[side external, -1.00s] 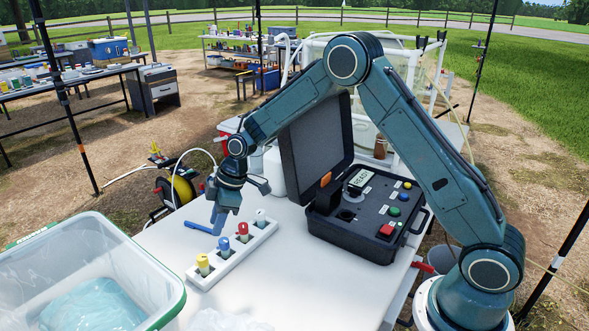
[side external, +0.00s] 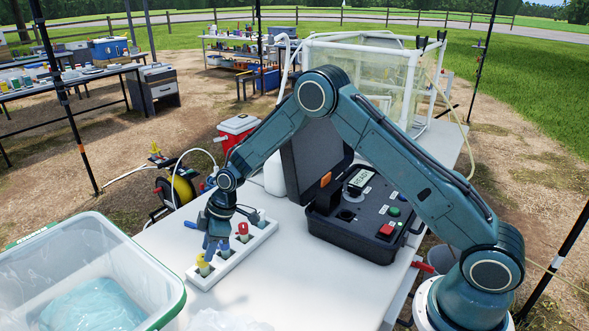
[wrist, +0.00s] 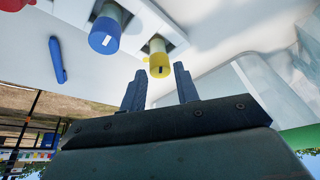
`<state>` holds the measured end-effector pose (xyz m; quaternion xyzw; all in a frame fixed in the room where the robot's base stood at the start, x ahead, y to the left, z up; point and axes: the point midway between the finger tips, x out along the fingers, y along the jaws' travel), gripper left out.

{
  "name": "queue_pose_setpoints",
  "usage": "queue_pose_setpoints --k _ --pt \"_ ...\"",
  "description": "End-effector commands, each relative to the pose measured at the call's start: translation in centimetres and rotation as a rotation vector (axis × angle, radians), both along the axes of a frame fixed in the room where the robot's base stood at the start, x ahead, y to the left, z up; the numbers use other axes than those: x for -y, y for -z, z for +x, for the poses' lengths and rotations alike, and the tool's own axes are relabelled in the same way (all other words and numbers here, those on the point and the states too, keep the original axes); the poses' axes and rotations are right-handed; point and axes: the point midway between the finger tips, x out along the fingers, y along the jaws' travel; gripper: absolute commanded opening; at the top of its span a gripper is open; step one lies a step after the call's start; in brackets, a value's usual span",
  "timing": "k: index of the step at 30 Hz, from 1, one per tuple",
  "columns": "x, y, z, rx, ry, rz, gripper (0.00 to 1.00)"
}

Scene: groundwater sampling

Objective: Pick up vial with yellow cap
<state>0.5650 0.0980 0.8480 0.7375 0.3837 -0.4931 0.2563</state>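The vial with the yellow cap (side external: 203,263) stands in the nearest slot of a white rack (side external: 232,263) on the table. In the wrist view its yellow cap (wrist: 158,62) lies just beyond my fingertips, in line with the gap between them. My gripper (side external: 211,252) points down over the near end of the rack. In the wrist view my gripper (wrist: 160,78) is open, with nothing between its fingers. The vial with the blue cap (wrist: 106,32) stands beside the yellow one; my gripper largely covers it in the side view.
A red-capped vial (side external: 242,229) stands farther along the rack. A blue pen (wrist: 57,60) lies on the table. A clear bin (side external: 160,300) is at the left and an open black instrument case (side external: 360,235) at the right.

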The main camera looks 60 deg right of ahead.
Motion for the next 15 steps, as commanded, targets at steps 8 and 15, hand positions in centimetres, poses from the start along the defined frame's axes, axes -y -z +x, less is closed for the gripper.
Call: queue_pose_setpoints --k 8,15 --pt "-0.1 0.3 0.1 0.0 0.0 0.0 0.31" --pt "-0.6 1.7 0.5 -0.001 -0.001 -0.001 0.31"
